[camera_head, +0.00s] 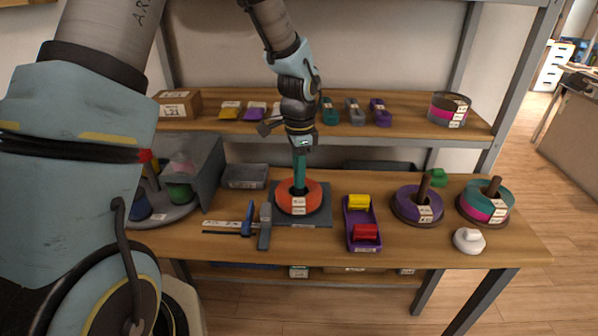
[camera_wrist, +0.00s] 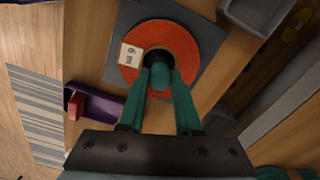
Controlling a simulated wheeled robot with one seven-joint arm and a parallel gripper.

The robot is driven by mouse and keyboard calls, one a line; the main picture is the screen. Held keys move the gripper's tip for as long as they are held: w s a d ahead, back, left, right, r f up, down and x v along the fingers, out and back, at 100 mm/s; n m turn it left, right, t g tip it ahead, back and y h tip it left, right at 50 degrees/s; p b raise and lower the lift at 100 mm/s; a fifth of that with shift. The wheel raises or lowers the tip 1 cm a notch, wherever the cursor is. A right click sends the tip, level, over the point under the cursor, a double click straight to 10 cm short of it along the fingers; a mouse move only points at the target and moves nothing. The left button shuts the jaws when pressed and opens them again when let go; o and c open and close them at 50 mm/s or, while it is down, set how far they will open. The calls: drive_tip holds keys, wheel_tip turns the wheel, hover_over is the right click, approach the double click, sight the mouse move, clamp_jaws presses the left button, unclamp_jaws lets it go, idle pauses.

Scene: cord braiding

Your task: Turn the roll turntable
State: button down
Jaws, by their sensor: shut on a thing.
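The turntable is a dark square base (camera_head: 318,218) on the table, with an orange roll (camera_head: 283,203) lying flat on it. The roll has a white label; in the wrist view the orange roll (camera_wrist: 183,40) surrounds a dark centre. My gripper (camera_head: 299,180) points straight down over the middle of the roll. In the wrist view my gripper (camera_wrist: 160,75) has its two teal fingers shut on a teal post (camera_wrist: 161,79) in the roll's centre. The fingers hide part of the post and the near part of the roll.
A blue-handled tool (camera_head: 248,218) and a grey block (camera_head: 265,228) lie left of the base. A purple tray (camera_head: 350,240) with yellow and red pieces is at right. A purple roll (camera_head: 405,205) and a teal-pink roll (camera_head: 475,205) stand further right. A grey bin (camera_head: 245,177) is behind.

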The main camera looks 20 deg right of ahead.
drive_tip(key=shift+m+p, duration=0.3)
drive_tip(key=shift+m, duration=0.7)
drive_tip(key=c, duration=0.6)
unclamp_jaws()
drive_tip(key=shift+r, duration=0.1)
wheel_tip(320, 180, up, 11)
drive_tip(key=b, duration=0.1)
drive_tip(key=shift+f+b, duration=0.2)
drive_tip(key=shift+b, duration=0.2)
drive_tip(key=shift+a, duration=0.1)
